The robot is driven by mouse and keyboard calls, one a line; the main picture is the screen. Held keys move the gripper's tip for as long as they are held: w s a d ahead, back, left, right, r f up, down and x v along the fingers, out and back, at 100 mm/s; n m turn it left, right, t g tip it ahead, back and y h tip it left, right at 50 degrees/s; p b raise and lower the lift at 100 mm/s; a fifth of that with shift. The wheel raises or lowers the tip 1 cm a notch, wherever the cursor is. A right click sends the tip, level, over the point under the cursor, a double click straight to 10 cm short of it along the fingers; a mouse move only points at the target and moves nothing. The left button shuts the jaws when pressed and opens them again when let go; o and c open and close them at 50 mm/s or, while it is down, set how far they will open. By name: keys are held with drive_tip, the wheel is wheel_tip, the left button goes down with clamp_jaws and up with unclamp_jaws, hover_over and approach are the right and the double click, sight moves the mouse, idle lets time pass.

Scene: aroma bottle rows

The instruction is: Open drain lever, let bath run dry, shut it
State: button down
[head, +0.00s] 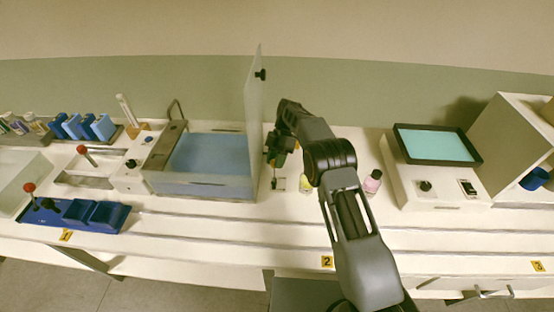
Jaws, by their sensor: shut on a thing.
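The bath (196,188) is a clear-walled tank left of centre in the head view, with blue water (210,153) inside. Its clear lid (253,120) stands upright along the right side, with a black knob near the top. My gripper (273,157) points down just right of the lid, close to the bath's right wall. It is shut on a small part there that looks like the drain lever. The fingers and my wrist hide most of that part, so the lever's angle cannot be told.
A yellow-labelled bottle (306,184) and a pink bottle (373,182) stand close to my arm. Red-knobbed levers (83,150) and blue trays (75,215) are at left. A teal-topped device (437,146) and open cabinet (510,140) are at right.

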drive_tip(key=shift+a, duration=0.1)
drive_tip(key=c, duration=0.8)
unclamp_jaws()
drive_tip(key=shift+w+r, duration=0.1)
drive_tip(key=shift+r, duration=0.4)
drive_tip(key=r, duration=0.1)
drive_tip(key=b, duration=0.1)
drive_tip(key=r, duration=0.1)
drive_tip(key=shift+s+r, duration=0.25)
drive_tip(key=shift+r, duration=0.1)
drive_tip(key=s+d+r+b, duration=0.1)
drive_tip(key=s+r, duration=0.2)
drive_tip(key=s, duration=0.1)
drive_tip(key=s+d+r+b, duration=0.1)
drive_tip(key=s+d+r, duration=0.1)
drive_tip(key=s+r, duration=0.1)
drive_tip(key=s+d+r+b, duration=0.1)
drive_tip(key=s+d+r, duration=0.1)
drive_tip(key=s, duration=0.3)
drive_tip(key=shift+s+d+r+b, duration=0.15)
drive_tip(key=shift+s+r+b, duration=0.2)
drive_tip(key=shift+r, duration=0.3)
